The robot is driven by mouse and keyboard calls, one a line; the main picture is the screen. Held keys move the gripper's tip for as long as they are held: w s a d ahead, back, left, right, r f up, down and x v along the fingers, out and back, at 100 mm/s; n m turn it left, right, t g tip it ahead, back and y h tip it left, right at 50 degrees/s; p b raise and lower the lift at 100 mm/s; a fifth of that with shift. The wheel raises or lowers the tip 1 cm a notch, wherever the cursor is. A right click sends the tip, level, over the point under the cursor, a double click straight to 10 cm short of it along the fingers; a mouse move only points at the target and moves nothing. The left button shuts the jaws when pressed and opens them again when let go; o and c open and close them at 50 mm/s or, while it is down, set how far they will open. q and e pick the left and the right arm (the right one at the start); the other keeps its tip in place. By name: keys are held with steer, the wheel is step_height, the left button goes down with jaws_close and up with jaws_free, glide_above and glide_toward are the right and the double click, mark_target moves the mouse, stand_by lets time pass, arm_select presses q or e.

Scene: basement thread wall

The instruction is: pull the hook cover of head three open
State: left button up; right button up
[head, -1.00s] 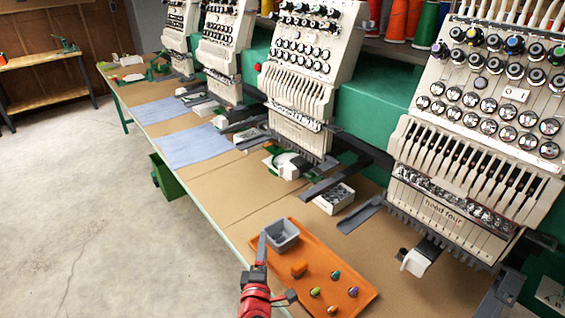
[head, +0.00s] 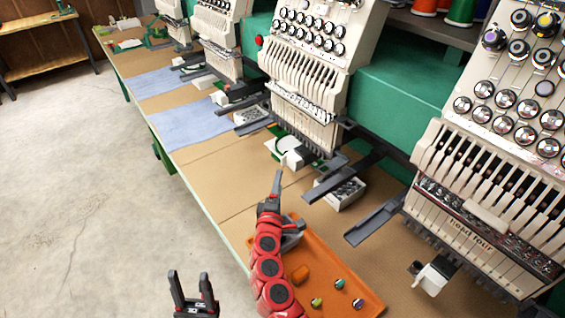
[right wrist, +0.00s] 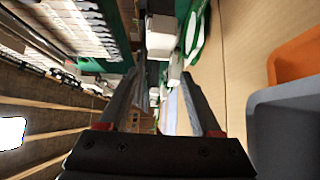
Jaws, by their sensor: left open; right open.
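Head three (head: 305,75) is the cream machine head left of the one labelled head four. Below its needles is a white block (head: 297,157), apparently its hook cover, beside a green ring; whether it is open I cannot tell. My right gripper (head: 273,188), on the red arm, is just in front of it and apart from it. In the right wrist view, my right gripper (right wrist: 158,100) is open and empty, with a white block (right wrist: 160,38) beyond the fingers. My left gripper (head: 192,290) is open and empty, low over the floor side.
An orange tray (head: 335,262) with a grey bin (head: 292,235) and small coloured items lies under my right arm. A white box (head: 340,195) and grey bars (head: 345,177) stand right of the white block. Head four's white part (head: 432,277) is farther right.

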mark_target(283, 162)
steer(key=w, duration=0.3)
steer(key=w+d, duration=0.1)
steer(key=w, duration=0.4)
steer(key=shift+w+d+r+b, duration=0.1)
steer(key=shift+w+d+b, duration=0.1)
steer(key=shift+w+b, duration=0.15)
jaws_close()
